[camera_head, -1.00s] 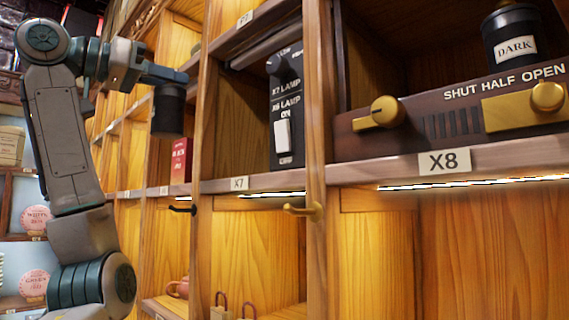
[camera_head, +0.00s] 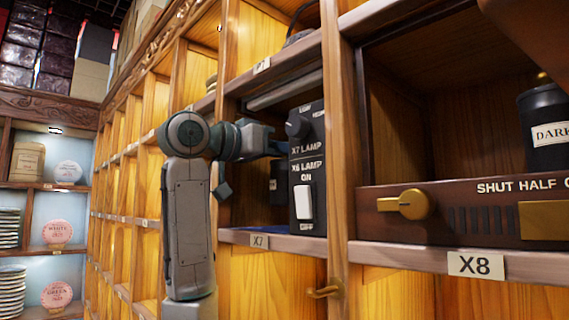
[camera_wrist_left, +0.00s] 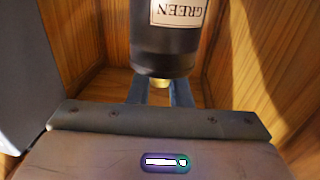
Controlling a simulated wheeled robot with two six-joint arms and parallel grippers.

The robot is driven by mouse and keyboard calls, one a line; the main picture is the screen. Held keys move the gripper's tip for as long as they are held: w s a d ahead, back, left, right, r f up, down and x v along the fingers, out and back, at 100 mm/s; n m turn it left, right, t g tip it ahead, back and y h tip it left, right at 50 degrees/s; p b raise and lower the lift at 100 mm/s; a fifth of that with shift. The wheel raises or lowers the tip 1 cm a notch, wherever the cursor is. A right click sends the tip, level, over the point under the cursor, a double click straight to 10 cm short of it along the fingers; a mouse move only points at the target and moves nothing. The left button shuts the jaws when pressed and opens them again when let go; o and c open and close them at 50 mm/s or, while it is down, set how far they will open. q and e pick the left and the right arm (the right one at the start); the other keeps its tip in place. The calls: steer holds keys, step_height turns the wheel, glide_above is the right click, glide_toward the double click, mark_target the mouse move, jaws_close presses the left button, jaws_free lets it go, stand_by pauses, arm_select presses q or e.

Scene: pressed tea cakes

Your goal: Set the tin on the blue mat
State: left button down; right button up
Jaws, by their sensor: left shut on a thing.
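A dark tin with a pale label reading GREEN (camera_wrist_left: 167,45) is in the left wrist view, the lettering upside down there. My left gripper (camera_wrist_left: 160,86) is shut on it at a small gold part. In the head view the left gripper (camera_head: 276,148) reaches into the X7 compartment, and part of the dark tin (camera_head: 279,188) shows below it, behind the lamp switch box. A blue strip, apparently the front of the blue mat (camera_head: 238,236), shows on the X7 shelf. My right gripper is not in view.
The black lamp switch box (camera_head: 307,170) stands at the right of X7, close to the gripper. A wooden divider (camera_head: 342,140) separates X8, which holds a tin labelled DARK (camera_head: 545,130) and a brass-knobbed panel (camera_head: 460,215). Wooden walls enclose the tin.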

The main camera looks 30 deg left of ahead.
mark_target(272, 173)
arm_select(q)
steer(key=shift+a+f, duration=0.15)
steer(key=shift+f, duration=0.1)
steer(key=shift+a+f, duration=0.1)
steer(key=shift+f, duration=0.15)
steer(key=shift+s+f+p, duration=0.1)
steer(key=shift+f+p, duration=0.55)
steer(key=shift+f, duration=0.25)
steer(key=shift+w+d+f+p, duration=0.2)
steer(key=shift+d+f+p, duration=0.05)
steer(key=shift+f+p, duration=0.3)
steer(key=shift+f, duration=0.15)
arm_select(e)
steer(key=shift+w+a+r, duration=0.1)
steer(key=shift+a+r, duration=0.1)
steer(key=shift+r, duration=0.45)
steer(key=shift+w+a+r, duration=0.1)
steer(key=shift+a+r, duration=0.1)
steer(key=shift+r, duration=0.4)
arm_select(q)
steer(key=shift+d+f, duration=0.1)
steer(key=shift+f, duration=0.05)
steer(key=c, duration=1.3)
jaws_free()
steer(key=shift+c, duration=0.2)
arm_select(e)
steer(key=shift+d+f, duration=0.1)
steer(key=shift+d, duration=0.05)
